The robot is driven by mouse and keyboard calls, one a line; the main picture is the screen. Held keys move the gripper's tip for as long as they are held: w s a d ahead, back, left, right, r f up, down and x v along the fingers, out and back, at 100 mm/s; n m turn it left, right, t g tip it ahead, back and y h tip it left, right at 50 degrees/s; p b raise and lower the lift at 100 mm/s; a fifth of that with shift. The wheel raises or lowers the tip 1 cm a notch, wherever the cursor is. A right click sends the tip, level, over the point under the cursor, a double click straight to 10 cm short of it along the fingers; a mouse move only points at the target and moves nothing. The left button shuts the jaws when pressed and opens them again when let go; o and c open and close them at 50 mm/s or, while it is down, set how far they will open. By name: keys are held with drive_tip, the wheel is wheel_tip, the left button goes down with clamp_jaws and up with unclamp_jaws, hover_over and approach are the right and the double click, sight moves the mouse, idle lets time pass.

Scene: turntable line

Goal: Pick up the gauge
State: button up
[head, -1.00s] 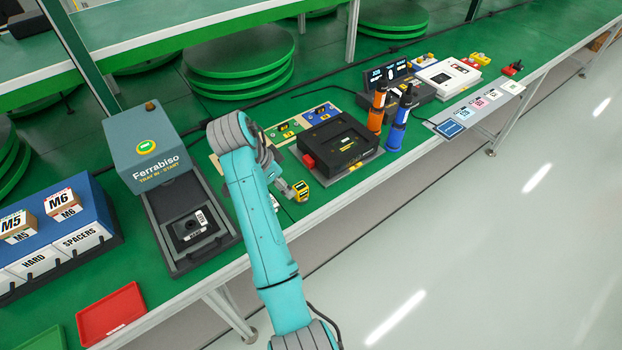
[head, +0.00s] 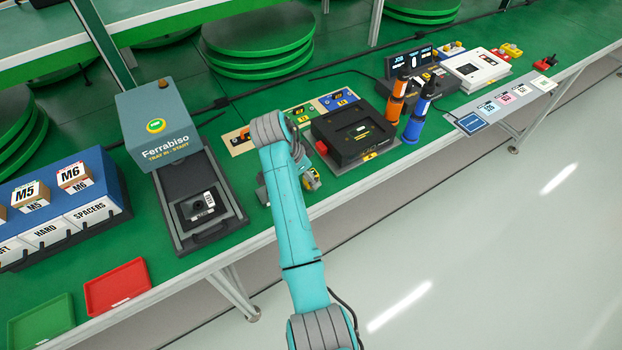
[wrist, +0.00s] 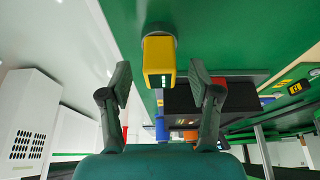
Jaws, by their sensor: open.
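The gauge, a yellow block with a small lit display and a grey round part behind it, shows in the wrist view (wrist: 159,62). It is in the gap between the two finger lines, apart from both fingers. My gripper (wrist: 160,82) is open and empty, with one dark finger to either side. In the head view a small yellow part of the gauge (head: 312,181) shows on the green bench near its front edge, right beside my teal arm. The arm hides the rest of it and most of my gripper there.
A black case (head: 338,142) stands close right of the gauge, with orange (head: 396,103) and blue (head: 415,122) bottles beyond it. A Ferrabiso machine (head: 157,125) with an open tray stands left. Red (head: 118,288) and green (head: 42,322) trays lie at the front left.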

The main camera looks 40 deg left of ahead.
drive_tip(key=shift+x, duration=1.2)
clamp_jaws()
